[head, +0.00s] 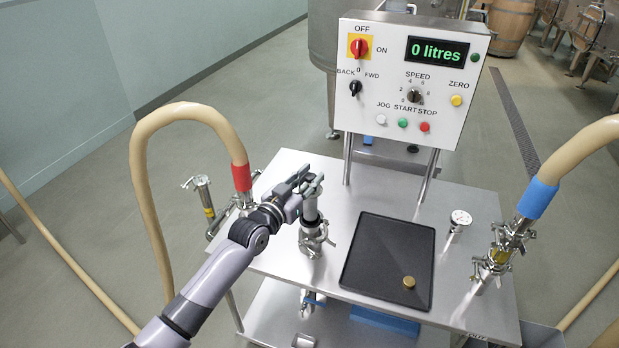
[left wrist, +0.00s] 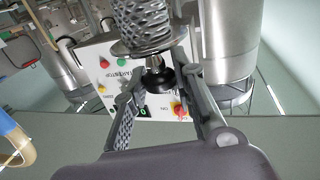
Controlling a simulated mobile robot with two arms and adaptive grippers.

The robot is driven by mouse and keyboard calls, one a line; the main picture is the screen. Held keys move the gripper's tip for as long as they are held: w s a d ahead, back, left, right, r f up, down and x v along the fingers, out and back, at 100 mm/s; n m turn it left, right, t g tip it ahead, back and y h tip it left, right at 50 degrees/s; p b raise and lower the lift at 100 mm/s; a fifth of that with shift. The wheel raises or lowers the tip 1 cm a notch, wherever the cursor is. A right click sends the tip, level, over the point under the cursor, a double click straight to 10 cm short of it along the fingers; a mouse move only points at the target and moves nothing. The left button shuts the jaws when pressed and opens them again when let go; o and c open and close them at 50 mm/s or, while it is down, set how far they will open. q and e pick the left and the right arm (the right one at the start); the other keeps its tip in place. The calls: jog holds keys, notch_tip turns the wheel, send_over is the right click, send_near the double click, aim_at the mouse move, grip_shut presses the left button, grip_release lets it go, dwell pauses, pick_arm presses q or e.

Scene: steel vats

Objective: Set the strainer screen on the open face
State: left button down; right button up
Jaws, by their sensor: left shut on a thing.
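The strainer screen is a perforated metal cylinder with a flange and a black knob; it fills the top of the left wrist view (left wrist: 145,22). My left gripper (head: 308,186) has its fingers around the knob end, and the screen extends away from them. In the head view the gripper is over an upright steel fitting (head: 313,240) with a clamp, at the left of the steel table. A short grey cylinder shows between gripper and fitting; I cannot tell how much of it is screen, or whether it touches. The open face itself is hidden. My right gripper is out of view.
A black tray (head: 370,283) with a small brass piece (head: 409,282) lies on the table (head: 470,200). A gauge (head: 460,218) stands right of it. The control panel (head: 400,80) rises behind. Hoses with a red cuff (head: 242,177) and a blue cuff (head: 537,198) flank the table.

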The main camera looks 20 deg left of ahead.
aim_at(306, 213)
pick_arm(q)
jog(key=shift+f+b, duration=4.15)
jog(key=shift+f, duration=1.15)
jog(key=c, duration=1.2)
grip_release()
jog(key=shift+c, duration=0.2)
jog(key=shift+s+f, duration=0.1)
jog(key=shift+s+a, duration=0.1)
jog(key=shift+s, duration=0.1)
jog(key=v, duration=1.1)
jog(key=shift+s, duration=0.25)
jog(key=shift+a, duration=0.1)
